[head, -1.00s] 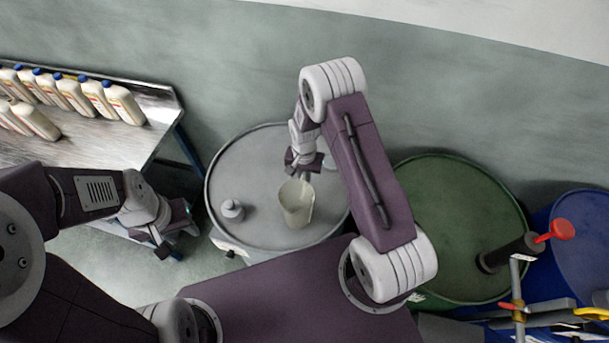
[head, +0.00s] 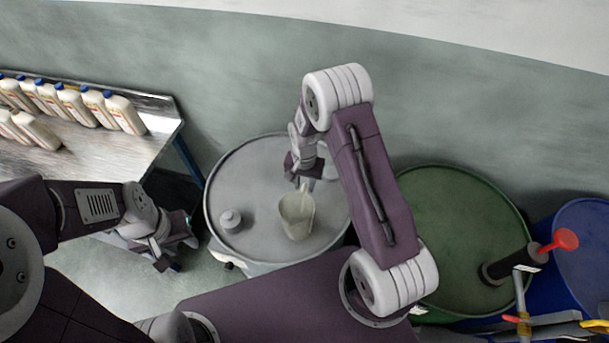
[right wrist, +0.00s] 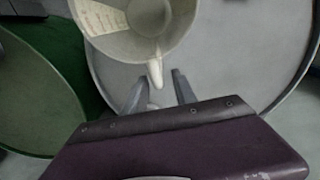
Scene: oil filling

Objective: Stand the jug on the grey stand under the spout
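A cream jug (head: 297,218) stands upright on the round grey top of a drum (head: 262,165). In the right wrist view the jug (right wrist: 140,35) is at the top, with its handle pointing down toward my right gripper (right wrist: 160,92). In the head view my right gripper (head: 304,182) is just behind the jug. My left gripper (head: 178,254) hangs empty and open left of the drum. I cannot make out the grey stand or the spout clearly.
A small grey cap (head: 230,220) sits on the drum top, left of the jug. A green drum (head: 450,215) with a black, red-topped fitting (head: 510,260) and a blue drum (head: 580,235) stand to the right. A metal table (head: 85,150) with several bottles is at the left.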

